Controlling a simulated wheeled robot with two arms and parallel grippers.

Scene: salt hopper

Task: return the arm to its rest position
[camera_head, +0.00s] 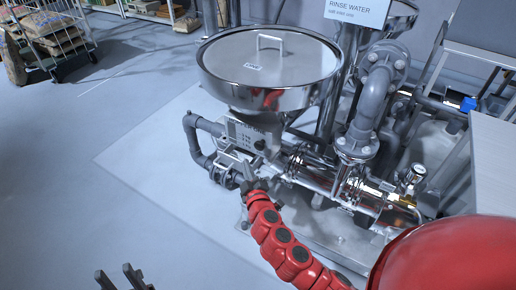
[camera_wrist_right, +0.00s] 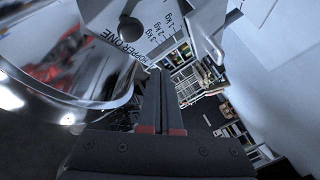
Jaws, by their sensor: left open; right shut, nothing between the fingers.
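My right arm (camera_head: 283,243) is red and reaches up from the bottom of the head view to the front of the steel hopper. My right gripper (camera_head: 246,171) is small there, just below the hopper's marked plate (camera_head: 243,133). In the right wrist view its two fingers (camera_wrist_right: 164,90) are together with nothing between them. The plate (camera_wrist_right: 140,18), lettered HOPPER ONE with kg marks and a dark round knob (camera_wrist_right: 130,29), is close beyond the fingertips. I cannot tell whether they touch it. My left gripper (camera_head: 121,277) is open and empty over the floor at the bottom left.
The lidded hopper (camera_head: 222,68) stands above steel and grey pipework (camera_head: 366,112). A grey bent pipe (camera_head: 190,136) lies left of the plate. A wire cart with sacks (camera_head: 55,30) stands far left. The floor between (camera_head: 90,180) is clear.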

